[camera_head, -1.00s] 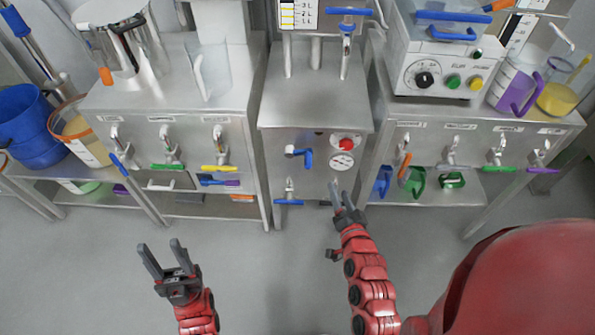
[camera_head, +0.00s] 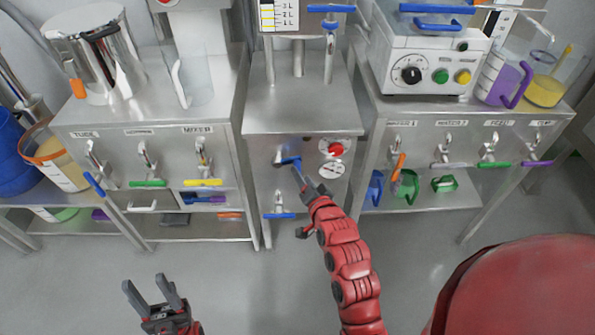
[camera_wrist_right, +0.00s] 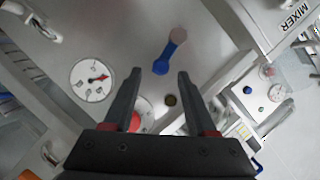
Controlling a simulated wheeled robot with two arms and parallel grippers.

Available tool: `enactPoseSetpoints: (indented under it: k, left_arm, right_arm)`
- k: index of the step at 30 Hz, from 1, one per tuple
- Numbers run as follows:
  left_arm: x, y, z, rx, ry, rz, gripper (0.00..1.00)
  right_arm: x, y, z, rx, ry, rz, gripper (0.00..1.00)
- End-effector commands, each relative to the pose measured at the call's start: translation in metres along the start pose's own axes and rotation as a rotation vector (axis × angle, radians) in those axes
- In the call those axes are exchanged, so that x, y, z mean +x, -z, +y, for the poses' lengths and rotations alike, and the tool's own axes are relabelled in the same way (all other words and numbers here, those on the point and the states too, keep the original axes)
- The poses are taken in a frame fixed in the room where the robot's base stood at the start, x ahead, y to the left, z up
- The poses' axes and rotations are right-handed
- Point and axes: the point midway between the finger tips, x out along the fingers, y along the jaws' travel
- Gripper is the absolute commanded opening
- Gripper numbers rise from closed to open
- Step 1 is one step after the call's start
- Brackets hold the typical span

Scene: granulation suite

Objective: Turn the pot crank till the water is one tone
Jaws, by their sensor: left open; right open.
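A small crank with a blue handle (camera_head: 290,161) sits on the front panel of the middle steel cabinet (camera_head: 302,107). In the right wrist view the blue handle (camera_wrist_right: 164,61) hangs from a round pale hub, its free end just ahead of the gap between my fingertips. My right gripper (camera_head: 301,176) is open, close in front of the panel, and holds nothing. I cannot tell whether it touches the handle. My left gripper (camera_head: 145,285) is open and empty, low over the floor at left. The tall steel pot (camera_head: 98,62) with a black handle stands on the left cabinet. No water surface is visible.
A red knob (camera_head: 336,148) and a dial gauge (camera_head: 332,170) sit right of the crank. A blue-levered tap (camera_head: 279,214) is below it. The side cabinets carry several taps with coloured levers. The floor in front is clear.

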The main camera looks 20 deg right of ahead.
Motion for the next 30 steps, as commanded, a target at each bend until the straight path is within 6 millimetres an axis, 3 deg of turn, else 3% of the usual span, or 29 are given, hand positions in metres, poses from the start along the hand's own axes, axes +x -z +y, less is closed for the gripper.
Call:
enactPoseSetpoints:
  k: [3,9,20,30]
  left_arm:
    - [-0.003,-0.001,0.0,0.0,0.0,0.0,0.5]
    - [-0.005,-0.001,0.0,0.0,0.0,0.0,0.5]
    - [-0.005,-0.001,0.0,0.0,0.0,0.0,0.5]
    - [-0.005,-0.001,0.0,0.0,0.0,0.0,0.5]
  right_arm:
    - [0.023,-0.001,0.0,-0.001,0.001,-0.001,0.57]
    - [0.045,0.0,0.0,0.0,0.001,-0.001,0.57]
    - [0.05,0.0,0.0,0.0,0.0,0.0,0.57]
    - [0.05,0.0,0.0,0.0,0.0,0.0,0.0]
